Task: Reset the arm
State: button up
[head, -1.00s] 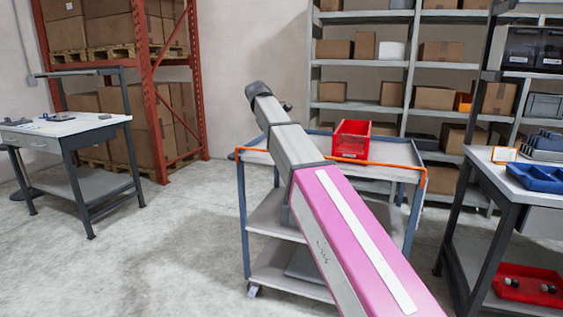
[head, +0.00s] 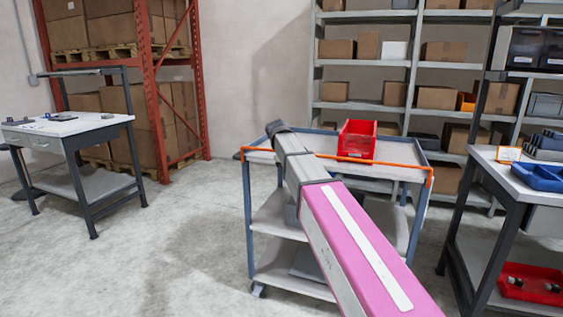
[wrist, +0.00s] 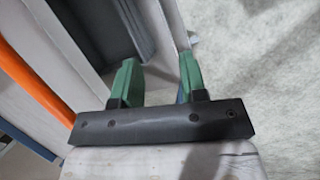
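My gripper (wrist: 157,78) shows in the wrist view with two green fingers standing apart and nothing between them. Past the fingers are the pale cart edge and the grey floor.
A red bin (head: 357,141) stands on the cart top, right of my arm. An orange rail (wrist: 30,82) runs along the cart's near edge. A workbench (head: 72,125) is at left, another bench (head: 520,178) with blue trays at right. Shelves (head: 362,104) stand behind.

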jog(key=s+d+f+m+y, duration=0.1)
jog(key=s+d+f+m, duration=0.2)
jog(key=f, duration=0.8)
jog(key=s+d+f+m+y, duration=0.1)
jog(key=s+d+f+m, duration=0.3)
jog(key=s+d+f, duration=0.3)
jog(key=s+d+f+m+y, duration=0.2)
jog(key=s+d+f+m, duration=0.2)
jog(key=s+f, duration=0.9)
jog(key=shift+d+f, duration=0.5)
jog(key=shift+f, duration=0.35)
